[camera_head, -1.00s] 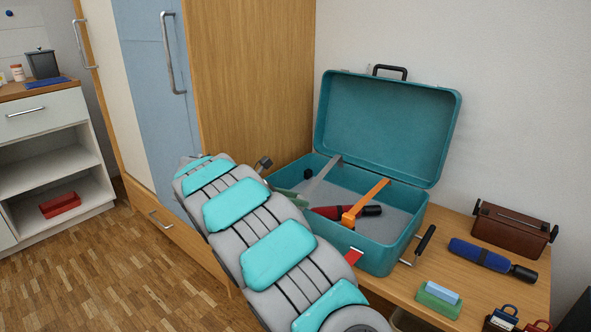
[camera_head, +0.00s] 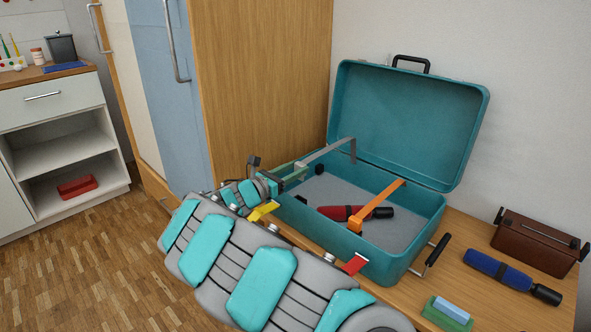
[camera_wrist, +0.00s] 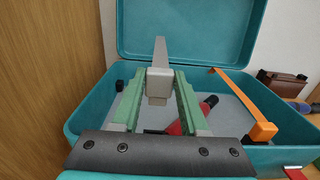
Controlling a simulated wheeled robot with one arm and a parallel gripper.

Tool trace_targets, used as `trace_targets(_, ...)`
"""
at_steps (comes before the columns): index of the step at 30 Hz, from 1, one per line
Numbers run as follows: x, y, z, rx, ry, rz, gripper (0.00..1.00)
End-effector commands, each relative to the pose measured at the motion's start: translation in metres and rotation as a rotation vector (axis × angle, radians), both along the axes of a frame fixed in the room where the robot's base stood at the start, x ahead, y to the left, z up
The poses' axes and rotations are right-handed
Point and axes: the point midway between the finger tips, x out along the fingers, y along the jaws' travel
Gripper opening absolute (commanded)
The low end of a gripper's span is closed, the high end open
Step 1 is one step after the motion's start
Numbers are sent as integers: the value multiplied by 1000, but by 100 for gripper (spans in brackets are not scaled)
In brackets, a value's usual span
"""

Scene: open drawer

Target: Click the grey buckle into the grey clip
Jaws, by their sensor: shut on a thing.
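The grey buckle (camera_wrist: 159,88) sits between the green fingers of my gripper (camera_wrist: 158,100) in the wrist view. The fingers are shut on it, and the grey strap (camera_wrist: 160,52) runs away from it toward the back of the teal case. In the head view, my gripper (camera_head: 291,173) is at the left front of the case (camera_head: 345,243). The grey strap (camera_head: 330,150) is raised there and bends down at its far end. I cannot make out a grey clip; my arm covers part of the case front.
An orange strap with a buckle (camera_head: 380,203) crosses the case over a red-and-black item (camera_head: 340,213). A red clip (camera_head: 355,264) and a yellow clip (camera_head: 263,210) show near the front. A wooden cabinet (camera_head: 255,80) stands close on the left. The lid (camera_head: 405,125) is open.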

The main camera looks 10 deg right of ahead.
Motion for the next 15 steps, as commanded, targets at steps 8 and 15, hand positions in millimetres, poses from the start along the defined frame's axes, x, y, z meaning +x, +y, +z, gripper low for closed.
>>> trace_targets(8,0,0,-10,-1,2,-1,0)
trace_targets(15,0,-1,-30,0,2,-2,0)
